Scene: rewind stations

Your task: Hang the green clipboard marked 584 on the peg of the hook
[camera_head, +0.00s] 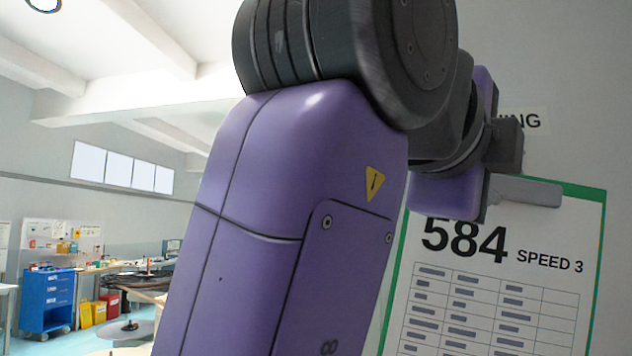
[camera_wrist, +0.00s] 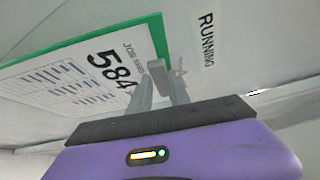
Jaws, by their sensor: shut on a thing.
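The green clipboard (camera_head: 548,232) hangs at the right of the head view, its sheet reading 584 and SPEED 3, with a grey clip (camera_head: 535,190) at its top. It also shows in the wrist view (camera_wrist: 85,70), tilted at the upper left. My gripper (camera_head: 506,152) is at the top of the clipboard and shut on it by the clip end. In the wrist view my gripper's fingers (camera_wrist: 164,88) meet the clip end. A small grey peg-like piece (camera_wrist: 179,69) shows just past the fingers, perhaps the hook's peg. I cannot tell whether it touches the clipboard.
A pale wall stands behind the clipboard, with a label reading RUNNING (camera_wrist: 208,40), partly hidden in the head view. My arm covers the middle of the head view. A blue cabinet (camera_head: 47,300) and a workbench stand far off at the left.

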